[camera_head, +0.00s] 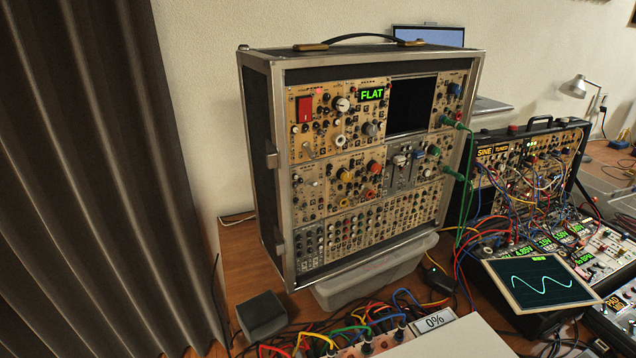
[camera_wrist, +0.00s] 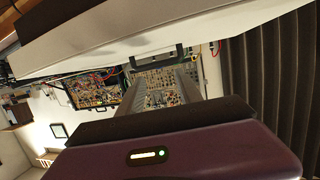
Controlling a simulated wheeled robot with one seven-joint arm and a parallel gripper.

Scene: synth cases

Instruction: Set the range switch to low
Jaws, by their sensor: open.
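The range switch cannot be singled out, since no switch label is readable. A tall synth case (camera_head: 264,160) stands upright on the wooden table, filled with tan modules. Its upper left module has a red rocker switch (camera_head: 304,109), and small toggles and knobs sit around it. A green display reads FLAT (camera_head: 371,95). A smaller case at right has displays reading SINE (camera_head: 484,151) and TUNED (camera_head: 502,148). My gripper (camera_wrist: 160,86) shows in the wrist view, open and empty, with the synth panels beyond and apart from its fingers. It is not visible in the head view.
A scope screen (camera_head: 541,283) shows a wave at right. Patch cables crowd the smaller case and the front edge, near a 0% display (camera_head: 434,320). A dark box (camera_head: 262,315) and a clear plastic bin (camera_head: 370,284) are near the tall case. A dark curtain (camera_head: 90,180) hangs at left.

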